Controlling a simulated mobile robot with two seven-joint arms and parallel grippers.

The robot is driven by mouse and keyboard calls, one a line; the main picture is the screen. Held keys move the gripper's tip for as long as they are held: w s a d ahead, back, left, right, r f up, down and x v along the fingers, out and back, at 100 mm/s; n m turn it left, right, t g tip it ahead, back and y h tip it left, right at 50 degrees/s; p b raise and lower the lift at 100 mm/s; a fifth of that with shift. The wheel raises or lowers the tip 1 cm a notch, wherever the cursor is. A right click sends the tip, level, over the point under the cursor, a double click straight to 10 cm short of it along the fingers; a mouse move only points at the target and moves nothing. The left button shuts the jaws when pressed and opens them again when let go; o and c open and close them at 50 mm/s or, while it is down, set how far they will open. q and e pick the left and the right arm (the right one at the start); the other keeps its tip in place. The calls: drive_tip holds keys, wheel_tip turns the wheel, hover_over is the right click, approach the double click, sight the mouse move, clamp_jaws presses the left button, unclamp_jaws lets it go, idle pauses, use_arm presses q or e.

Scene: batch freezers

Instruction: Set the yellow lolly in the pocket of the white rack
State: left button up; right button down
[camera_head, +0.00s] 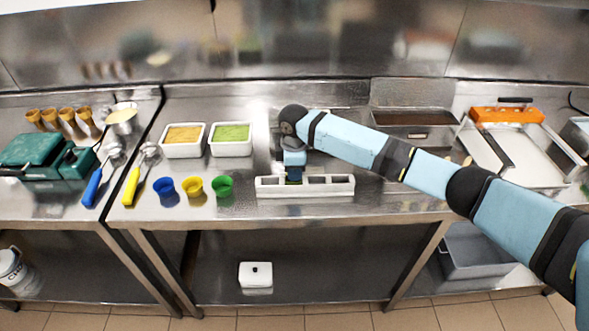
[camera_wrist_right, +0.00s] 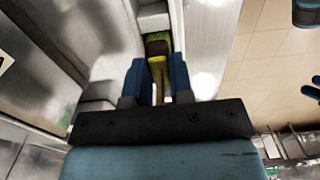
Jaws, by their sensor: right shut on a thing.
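The white rack (camera_head: 340,187) is a long, low block with pockets, lying near the front of the middle steel counter. My right gripper (camera_head: 293,178) points down over the rack's left-middle part. In the right wrist view its two blue fingers (camera_wrist_right: 159,78) are shut on the yellow lolly (camera_wrist_right: 157,66). The lolly's lower end is by a pocket of the rack (camera_wrist_right: 152,20); I cannot tell how deep it sits. In the head view the gripper hides the lolly. My left gripper does not show in the head view.
Blue (camera_head: 166,187), yellow (camera_head: 193,186) and green (camera_head: 222,186) cups stand left of the rack. Behind them are tubs of orange (camera_head: 184,154) and green (camera_head: 231,149) contents. A dark sunken basin (camera_head: 412,118) is at the back right. The counter's front edge runs close before the rack.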

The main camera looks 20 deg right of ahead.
drive_tip(key=shift+f+p, duration=0.2)
drive_tip(key=shift+p, duration=0.2)
idle(0.4)
drive_tip(key=c, duration=0.9)
unclamp_jaws()
wheel_tip(320, 180, up, 14)
drive_tip(key=shift+f+b, duration=0.1)
drive_tip(key=shift+b, duration=0.6)
